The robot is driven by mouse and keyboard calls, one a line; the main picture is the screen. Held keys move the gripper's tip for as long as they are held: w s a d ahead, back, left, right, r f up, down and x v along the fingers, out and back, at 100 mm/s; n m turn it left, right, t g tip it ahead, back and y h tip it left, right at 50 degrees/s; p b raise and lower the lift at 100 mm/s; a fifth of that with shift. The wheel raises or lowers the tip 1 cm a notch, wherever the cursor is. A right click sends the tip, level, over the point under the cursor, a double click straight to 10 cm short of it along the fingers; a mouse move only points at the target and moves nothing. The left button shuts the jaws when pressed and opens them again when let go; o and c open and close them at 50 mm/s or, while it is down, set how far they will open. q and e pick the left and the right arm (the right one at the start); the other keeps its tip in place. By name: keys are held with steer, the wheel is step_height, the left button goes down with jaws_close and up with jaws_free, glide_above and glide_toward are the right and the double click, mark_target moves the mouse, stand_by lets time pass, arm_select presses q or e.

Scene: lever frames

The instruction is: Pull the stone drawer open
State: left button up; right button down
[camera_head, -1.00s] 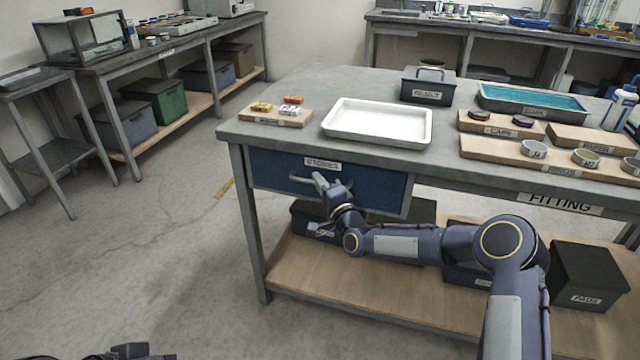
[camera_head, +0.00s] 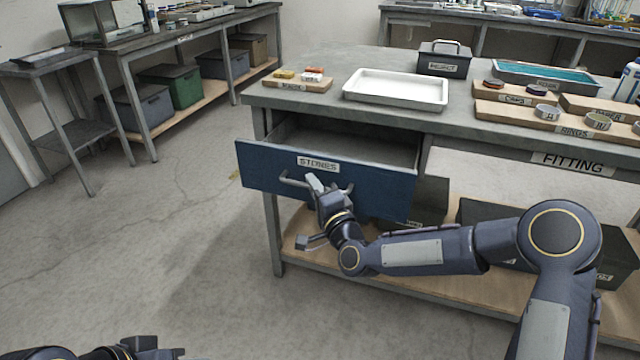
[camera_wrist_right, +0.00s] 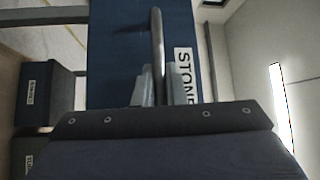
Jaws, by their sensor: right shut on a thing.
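The stone drawer (camera_head: 375,198) has a blue front with a "STONES" label and stands pulled out from under the workbench. Its visible inside shows no stones. The bar handle (camera_head: 291,181) runs across the front below the label; it also shows in the right wrist view (camera_wrist_right: 157,50). My right gripper (camera_head: 315,184) is shut on the handle, with a finger on each side of the bar in the wrist view. My left gripper (camera_head: 160,350) shows only in part at the bottom left edge, away from the drawer; its fingers are unclear.
On the workbench top (camera_head: 330,103) are a white tray (camera_head: 395,88), a small board (camera_head: 290,85) with coloured pieces and a dark box (camera_head: 443,62). A lower shelf with dark bins lies under the drawer. The floor (camera_head: 170,240) left of the bench is clear.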

steer(key=shift+s+a+b, duration=0.15)
steer(key=shift+s+a, duration=0.1)
steer(key=shift+s, duration=0.6)
steer(key=shift+s+a+b, duration=0.15)
steer(key=shift+s+a, duration=0.1)
steer(key=shift+s, duration=0.6)
steer(key=c, duration=1.5)
jaws_free()
steer(key=shift+v, duration=3.95)
steer(key=shift+r, duration=0.1)
